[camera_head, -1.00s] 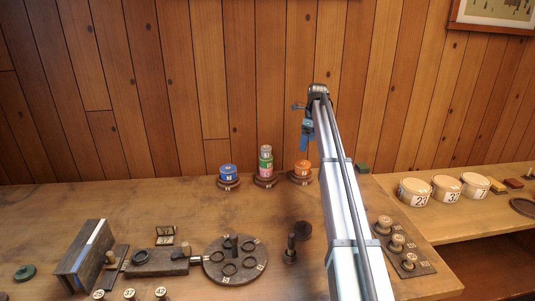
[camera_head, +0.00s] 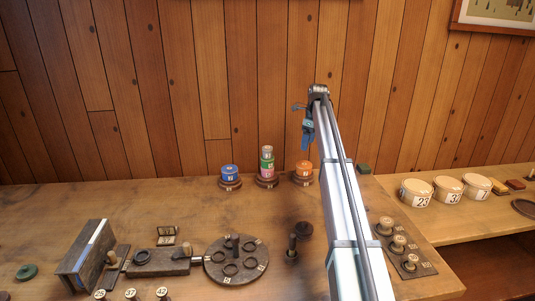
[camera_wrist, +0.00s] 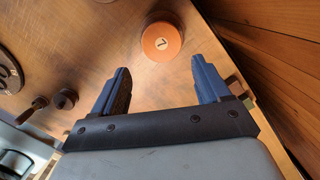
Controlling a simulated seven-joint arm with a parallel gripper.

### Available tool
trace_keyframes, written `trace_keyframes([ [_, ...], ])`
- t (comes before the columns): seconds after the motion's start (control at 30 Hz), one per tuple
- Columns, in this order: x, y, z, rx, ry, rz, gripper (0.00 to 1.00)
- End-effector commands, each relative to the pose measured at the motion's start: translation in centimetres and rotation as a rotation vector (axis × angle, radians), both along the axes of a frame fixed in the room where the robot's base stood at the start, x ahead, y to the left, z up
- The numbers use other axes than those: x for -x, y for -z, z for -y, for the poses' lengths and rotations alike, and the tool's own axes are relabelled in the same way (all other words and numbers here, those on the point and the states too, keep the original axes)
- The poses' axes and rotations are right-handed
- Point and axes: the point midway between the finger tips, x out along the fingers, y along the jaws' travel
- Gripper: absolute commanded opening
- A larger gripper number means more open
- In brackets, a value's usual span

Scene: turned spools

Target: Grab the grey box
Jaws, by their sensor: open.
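I cannot make out a grey box in either view. My gripper (camera_head: 306,143) hangs at the end of my raised arm, above the far part of the table near the wooden wall. In the wrist view, my gripper (camera_wrist: 160,64) is open with nothing between its two blue fingers. An orange spool (camera_wrist: 161,40) with a marked top lies beyond the fingertips there, apart from them. In the head view, the orange spool (camera_head: 304,167) sits on a dark round base, just below and left of the gripper. My arm hides part of the table.
A blue spool (camera_head: 229,172) and a stack of coloured spools (camera_head: 267,163) stand left of the orange one. A small green block (camera_head: 364,169) lies right of my arm. A dark round plate (camera_head: 218,272) with rings lies nearer. White tubs (camera_head: 447,188) stand on the right shelf.

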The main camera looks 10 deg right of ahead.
Motion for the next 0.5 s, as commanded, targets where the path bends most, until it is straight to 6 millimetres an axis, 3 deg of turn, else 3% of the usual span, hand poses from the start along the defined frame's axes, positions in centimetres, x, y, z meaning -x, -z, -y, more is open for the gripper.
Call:
trace_keyframes([
  [0.23,0.2,-2.5,-6.0,0.003,-0.062,0.028,0.76],
  [0.5,3.9,-6.5,-13.1,0.014,-0.136,0.094,0.76],
])
